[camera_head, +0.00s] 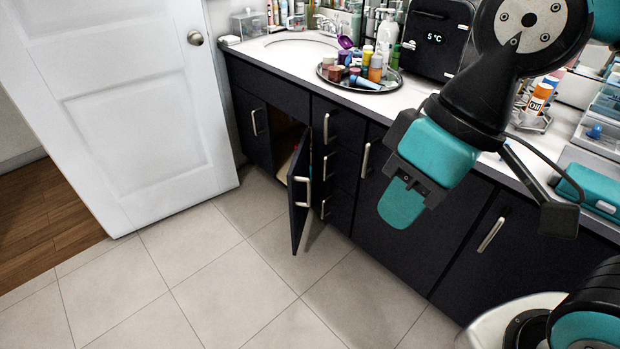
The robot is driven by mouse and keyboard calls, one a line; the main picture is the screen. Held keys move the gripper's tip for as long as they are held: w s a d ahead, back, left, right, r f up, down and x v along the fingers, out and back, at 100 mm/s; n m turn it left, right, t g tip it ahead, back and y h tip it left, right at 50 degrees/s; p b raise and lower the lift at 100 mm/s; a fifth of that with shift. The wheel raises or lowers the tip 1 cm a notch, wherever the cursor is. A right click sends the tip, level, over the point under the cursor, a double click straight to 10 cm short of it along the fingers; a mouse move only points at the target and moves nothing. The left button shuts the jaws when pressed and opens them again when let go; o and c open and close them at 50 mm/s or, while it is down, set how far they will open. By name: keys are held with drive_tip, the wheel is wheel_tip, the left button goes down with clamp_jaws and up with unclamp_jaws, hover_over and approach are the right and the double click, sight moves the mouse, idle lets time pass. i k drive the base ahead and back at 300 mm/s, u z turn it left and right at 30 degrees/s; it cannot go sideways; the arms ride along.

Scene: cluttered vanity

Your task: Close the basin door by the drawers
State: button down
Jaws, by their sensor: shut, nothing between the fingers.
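The basin door (299,197) is a dark cabinet door with a pale bar handle. It stands open, swung out toward the floor below the basin (300,44), with its hinge side next to the drawers (338,152). The cabinet opening (284,137) shows behind it, and its inside is mostly hidden. My gripper (402,205) is teal and black, points down, and is shut and empty. It is to the right of the open door, in front of the dark cupboard fronts, and does not touch the door.
A white room door (140,100) stands open at the left. The countertop holds a round tray (326,76) of bottles, a black mini fridge (433,40) and several containers. The tiled floor (230,280) in front of the cabinets is clear.

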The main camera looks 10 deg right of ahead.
sight(308, 196)
drive_tip(key=u, duration=0.45)
drive_tip(key=i, duration=1)
drive_tip(key=z, duration=0.1)
